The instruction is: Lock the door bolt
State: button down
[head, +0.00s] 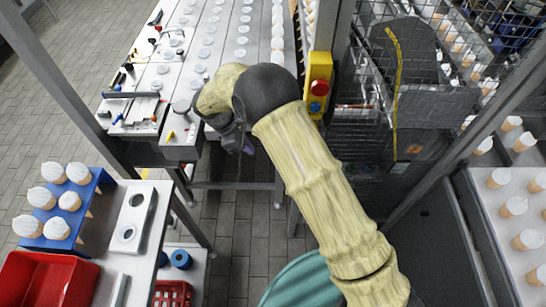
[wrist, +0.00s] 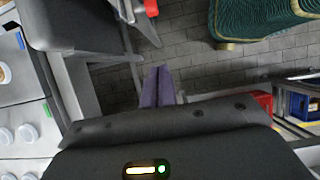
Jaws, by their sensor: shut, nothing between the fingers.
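My gripper (head: 247,148) is a dark hand at the end of my yellow-sleeved arm, pointing down near the middle of the head view. Its purple fingertips show in the wrist view (wrist: 158,78), pressed together with nothing between them, with the floor beyond. I cannot clearly make out the door bolt in either view. A mesh guard panel (head: 416,75) with a grey frame stands right of the arm; I cannot tell if it is the door. A small red end on a grey part (wrist: 150,8) shows at the wrist view's top; I cannot tell what it is.
A yellow box with a red button (head: 319,87) is on the grey post beside my arm. A conveyor table (head: 222,60) with white lids stands behind. A red bin (head: 45,278) and blue cone rack (head: 92,190) are at left. Tiled floor (head: 238,215) below the gripper is clear.

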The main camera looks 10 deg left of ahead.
jog(key=w+d+f+p, duration=0.1)
jog(key=d+f+p, duration=0.4)
jog(key=d+f, duration=0.1)
jog(key=shift+w+d+f+p, duration=0.2)
jog(key=shift+d+f+p, duration=0.1)
jog(key=shift+d, duration=0.3)
jog(key=shift+w+d, duration=0.1)
jog(key=shift+d, duration=0.05)
